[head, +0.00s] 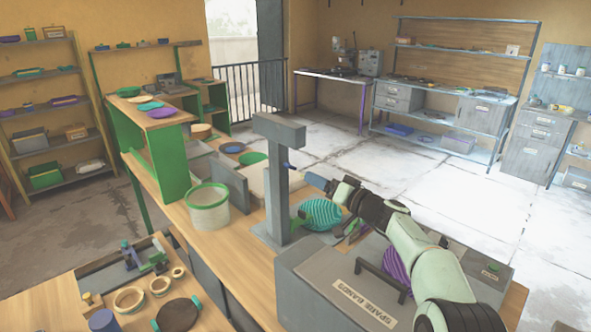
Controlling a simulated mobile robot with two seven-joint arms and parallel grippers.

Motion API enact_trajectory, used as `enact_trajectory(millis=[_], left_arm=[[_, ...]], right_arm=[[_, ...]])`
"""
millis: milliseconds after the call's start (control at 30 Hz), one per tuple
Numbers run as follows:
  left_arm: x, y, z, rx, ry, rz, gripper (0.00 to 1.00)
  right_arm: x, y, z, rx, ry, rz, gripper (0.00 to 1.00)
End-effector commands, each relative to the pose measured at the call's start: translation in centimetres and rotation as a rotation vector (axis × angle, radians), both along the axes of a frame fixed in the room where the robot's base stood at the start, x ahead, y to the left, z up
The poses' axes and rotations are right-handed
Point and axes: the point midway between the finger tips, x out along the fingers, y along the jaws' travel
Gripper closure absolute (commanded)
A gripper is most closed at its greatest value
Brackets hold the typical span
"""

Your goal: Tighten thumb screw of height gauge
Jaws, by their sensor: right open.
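A tall grey post with an overhanging block head stands on a grey base on the wooden bench; it looks like the height gauge (277,195). A small dark blue peg, seemingly its thumb screw (288,166), sticks out from the right side of the post at mid height. My left gripper is out of view.
A pale green tub (208,212) stands left of the post. A striped teal round object (320,214) lies below my right gripper. A grey lidded box (335,287) is at the front.

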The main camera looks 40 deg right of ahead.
Motion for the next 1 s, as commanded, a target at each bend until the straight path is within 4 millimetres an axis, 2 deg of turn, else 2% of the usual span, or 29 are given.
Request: enact_trajectory(millis=[33, 200, 400, 600, 900, 967, 1000], left_arm=[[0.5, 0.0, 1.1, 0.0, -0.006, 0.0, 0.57], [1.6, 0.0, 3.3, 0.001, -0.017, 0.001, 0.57], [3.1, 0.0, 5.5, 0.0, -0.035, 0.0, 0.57], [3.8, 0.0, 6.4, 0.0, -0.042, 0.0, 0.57], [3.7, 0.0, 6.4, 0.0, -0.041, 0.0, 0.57], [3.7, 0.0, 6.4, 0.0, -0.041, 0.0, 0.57], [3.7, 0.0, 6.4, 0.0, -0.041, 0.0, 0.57]], right_arm=[[1.3, 0.2, 0.5, 0.001, -0.001, 0.004, 0.34], [5.1, 0.5, 0.6, 0.001, -0.002, 0.003, 0.34], [8.4, 0.7, 0.6, 0.0, -0.002, 0.001, 0.34], [9.9, 0.9, 0.3, -0.001, -0.003, 0.0, 0.34], [10.1, 0.9, 0.1, -0.001, 0.0, 0.0, 0.34], [10.1, 0.9, 0.1, 0.0, 0.0, 0.0, 0.5], [10.1, 0.9, 0.1, 0.0, 0.0, 0.0, 0.63]])
